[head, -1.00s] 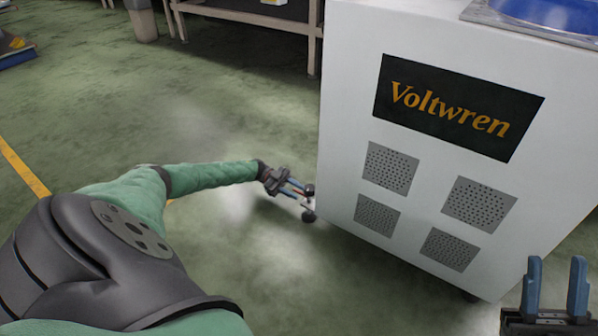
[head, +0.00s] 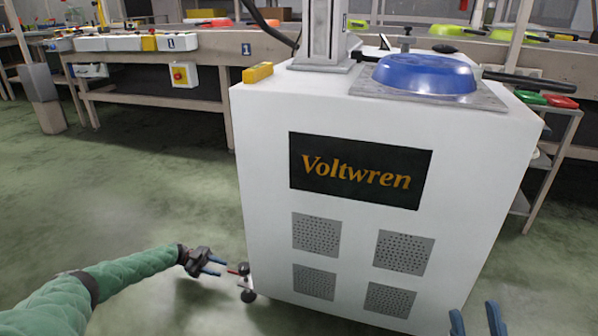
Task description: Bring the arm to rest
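My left arm reaches in from the lower left of the head view, sleeved in green. Its gripper (head: 222,267) is low beside the white machine's lower left corner. Its two blue fingers are apart, with no held object visible between them. A small red part and dark round feet show just past the fingertips; I cannot tell whether they touch. My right gripper (head: 476,320) shows only as two blue fingertips at the bottom edge. They are apart with nothing between them, in front of the machine. The rest of the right arm is out of view.
The white Voltwren machine (head: 265,190) fills the middle. Long benches (head: 150,100) stand behind; a side rack holds green and red pans (head: 561,101). Green floor is clear at left.

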